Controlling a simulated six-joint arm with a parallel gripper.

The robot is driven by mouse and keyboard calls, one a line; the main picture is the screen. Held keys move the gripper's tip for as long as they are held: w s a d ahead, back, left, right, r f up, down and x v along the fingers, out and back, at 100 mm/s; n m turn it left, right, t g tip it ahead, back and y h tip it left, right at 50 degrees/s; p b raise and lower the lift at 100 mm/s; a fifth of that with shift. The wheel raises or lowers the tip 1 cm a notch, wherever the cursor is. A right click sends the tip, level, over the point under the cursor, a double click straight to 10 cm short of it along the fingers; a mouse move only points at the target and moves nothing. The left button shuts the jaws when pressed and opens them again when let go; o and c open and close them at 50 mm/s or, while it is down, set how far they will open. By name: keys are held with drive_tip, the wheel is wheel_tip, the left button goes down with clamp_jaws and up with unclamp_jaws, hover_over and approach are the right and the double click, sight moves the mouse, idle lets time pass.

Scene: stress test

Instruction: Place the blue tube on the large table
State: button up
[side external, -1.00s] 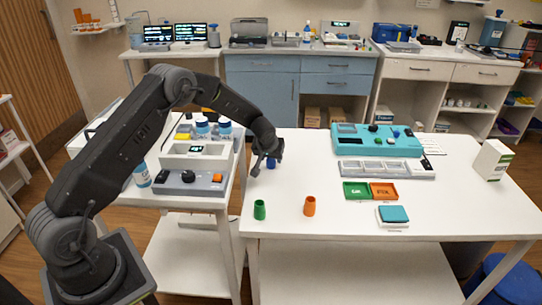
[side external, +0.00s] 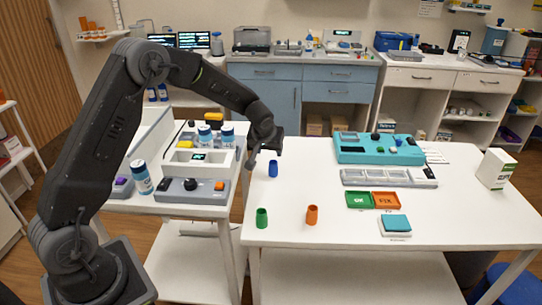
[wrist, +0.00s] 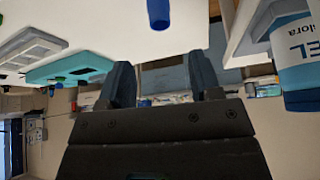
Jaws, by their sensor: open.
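The blue tube (side external: 273,169) stands upright on the large table (side external: 330,235), near its left edge. My gripper (side external: 264,154) is just above and to the left of the tube, open and apart from it. In the wrist view, the two fingers are spread with nothing between them (wrist: 160,78). The blue tube (wrist: 158,12) shows there at the top edge, beyond the fingertips and partly cut off by the frame.
A green tube (side external: 262,218) and an orange tube (side external: 312,215) stand near the table's front. Green and orange trays (side external: 385,208), a teal device (side external: 350,154) and a white box (side external: 496,168) are to the right. A crowded side table (side external: 190,212) adjoins at left.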

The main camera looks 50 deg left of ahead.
drive_tip(key=s+d+r+m+h, duration=0.1)
drive_tip(key=s+d+r, duration=0.3)
drive_tip(key=s+r, duration=0.35)
drive_tip(key=s+d+r+m, duration=0.2)
drive_tip(key=s+d+r, duration=0.2)
drive_tip(key=s+r, duration=0.3)
drive_tip(key=s+d+r+m+h, duration=0.1)
drive_tip(key=s+d+m, duration=0.1)
drive_tip(key=s, duration=0.8)
drive_tip(key=s+d+r+m+h, duration=0.1)
drive_tip(key=s+d+r, duration=0.1)
drive_tip(key=s+d, duration=0.3)
drive_tip(key=s, duration=0.4)
drive_tip(key=shift+s+r+m+t, duration=0.15)
drive_tip(key=shift+s+m+t, duration=0.15)
drive_tip(key=shift+s+m, duration=0.1)
